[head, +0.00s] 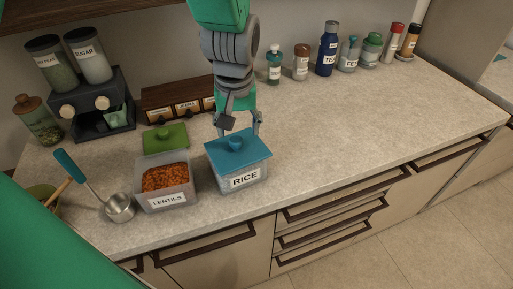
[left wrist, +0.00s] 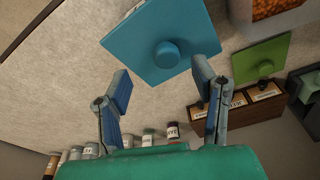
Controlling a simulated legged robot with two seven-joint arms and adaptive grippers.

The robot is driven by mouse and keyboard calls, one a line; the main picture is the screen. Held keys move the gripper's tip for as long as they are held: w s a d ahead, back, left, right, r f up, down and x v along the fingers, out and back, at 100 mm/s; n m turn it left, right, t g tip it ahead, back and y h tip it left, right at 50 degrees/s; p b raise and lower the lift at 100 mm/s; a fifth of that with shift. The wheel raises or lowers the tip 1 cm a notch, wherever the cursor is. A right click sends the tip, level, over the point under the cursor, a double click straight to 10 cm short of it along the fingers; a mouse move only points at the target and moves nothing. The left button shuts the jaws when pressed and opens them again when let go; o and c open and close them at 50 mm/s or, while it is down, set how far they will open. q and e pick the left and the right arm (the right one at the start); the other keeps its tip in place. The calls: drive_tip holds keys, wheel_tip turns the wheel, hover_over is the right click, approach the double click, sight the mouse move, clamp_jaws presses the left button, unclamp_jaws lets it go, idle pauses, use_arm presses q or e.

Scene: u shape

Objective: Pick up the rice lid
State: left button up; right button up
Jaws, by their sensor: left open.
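The rice lid (head: 240,149) is a blue square lid with a round knob, lying on the clear container labelled RICE (head: 246,179) on the counter. In the left wrist view the lid (left wrist: 140,40) shows at the top, with its knob (left wrist: 166,55) just beyond and between the fingertips. My left gripper (head: 239,124) points down above the back part of the lid. It is open and empty; in the left wrist view its fingers (left wrist: 162,80) are spread apart. I cannot tell whether a finger touches the lid. My right gripper is not in view.
An open lentils container (head: 166,200) stands just left of the rice, with its green lid (head: 166,136) behind it. A metal scoop (head: 120,208) and a dispenser (head: 103,126) are further left. Bottles (head: 328,48) line the wall. The counter right of the rice is clear.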

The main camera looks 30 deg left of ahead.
sight(236, 139)
use_arm(q)
drive_tip(key=shift+w+a+f, duration=0.1)
drive_tip(key=shift+a+f, duration=0.15)
drive_tip(key=shift+f, duration=0.15)
drive_tip(key=f, duration=0.1)
drive_tip(key=a+f, duration=0.1)
drive_tip(key=f, duration=0.3)
drive_tip(key=shift+w+a, duration=0.25)
drive_tip(key=shift+w, duration=0.1)
drive_tip(key=shift+w+d+f, duration=0.1)
drive_tip(key=shift+d, duration=0.45)
drive_tip(key=c, duration=0.6)
clamp_jaws()
drive_tip(key=shift+a+r, duration=0.2)
drive_tip(key=shift+a, duration=0.15)
